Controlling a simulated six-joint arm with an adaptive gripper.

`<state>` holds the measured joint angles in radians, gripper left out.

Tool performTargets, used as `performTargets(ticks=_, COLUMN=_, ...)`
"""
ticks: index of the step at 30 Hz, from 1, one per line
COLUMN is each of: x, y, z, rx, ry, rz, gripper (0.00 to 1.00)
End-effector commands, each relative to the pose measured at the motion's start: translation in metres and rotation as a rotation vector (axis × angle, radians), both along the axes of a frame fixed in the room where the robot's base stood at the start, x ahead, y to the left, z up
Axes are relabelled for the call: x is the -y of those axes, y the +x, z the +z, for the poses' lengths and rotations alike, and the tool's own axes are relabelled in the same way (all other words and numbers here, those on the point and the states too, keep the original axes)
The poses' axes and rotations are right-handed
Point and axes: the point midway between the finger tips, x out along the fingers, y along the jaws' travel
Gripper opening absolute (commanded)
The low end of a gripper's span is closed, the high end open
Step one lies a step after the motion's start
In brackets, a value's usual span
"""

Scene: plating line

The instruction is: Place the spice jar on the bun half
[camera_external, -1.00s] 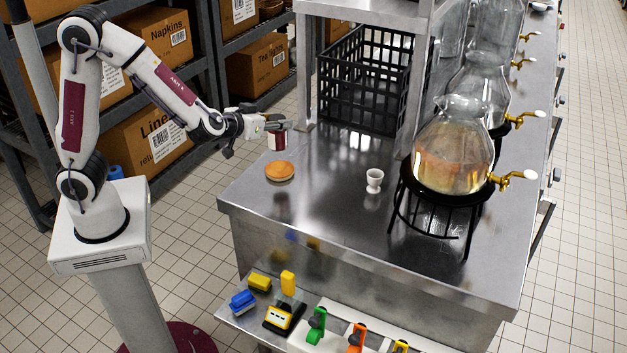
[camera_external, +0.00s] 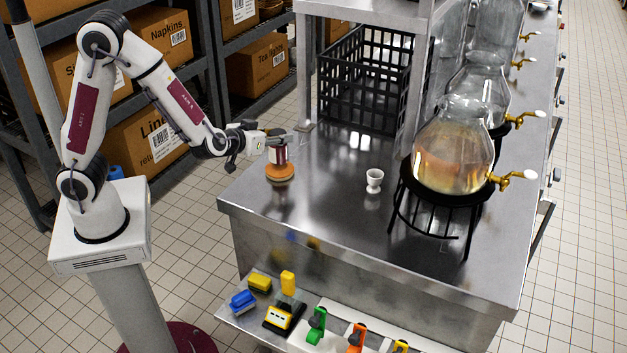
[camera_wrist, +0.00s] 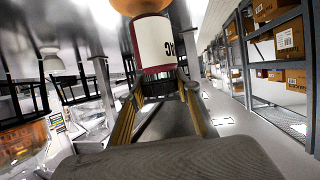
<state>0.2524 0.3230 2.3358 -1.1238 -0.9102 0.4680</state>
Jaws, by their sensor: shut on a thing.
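The spice jar (camera_external: 278,154) has a dark red body, a white label and a dark cap. My gripper (camera_external: 279,140) is shut on its cap end and holds it over the bun half. The bun half (camera_external: 280,173) is a round, orange-brown piece on the steel counter's left side. In the wrist view the jar (camera_wrist: 154,47) is between the fingers of my gripper (camera_wrist: 160,92), and the bun (camera_wrist: 140,6) shows at the jar's far end. The jar looks upright, with its base at or just over the bun's top; I cannot tell whether they touch.
A white egg cup (camera_external: 374,180) stands to the right on the steel counter (camera_external: 330,213). A black crate (camera_external: 365,80) is behind. Glass dispensers (camera_external: 453,155) on black stands are on the right. The counter between bun and cup is clear.

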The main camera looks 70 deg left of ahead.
Motion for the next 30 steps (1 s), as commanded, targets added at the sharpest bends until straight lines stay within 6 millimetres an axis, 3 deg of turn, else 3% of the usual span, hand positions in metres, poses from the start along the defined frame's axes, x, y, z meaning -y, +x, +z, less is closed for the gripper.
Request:
performTargets(ticks=6, x=0.000, y=0.000, z=-0.013, rx=0.001, ry=0.000, rz=-0.001, gripper=0.04)
performTargets(ticks=21, x=0.000, y=0.000, z=-0.017, rx=0.002, ry=0.000, rz=-0.001, gripper=0.04)
performTargets(ticks=22, x=0.000, y=0.000, z=-0.017, rx=0.002, ry=0.000, rz=-0.001, gripper=0.40)
performTargets(ticks=23, x=0.000, y=0.000, z=-0.017, rx=0.002, ry=0.000, rz=-0.001, gripper=0.48)
performTargets(ticks=30, x=0.000, y=0.000, z=-0.017, rx=0.002, ry=0.000, rz=-0.001, gripper=0.49)
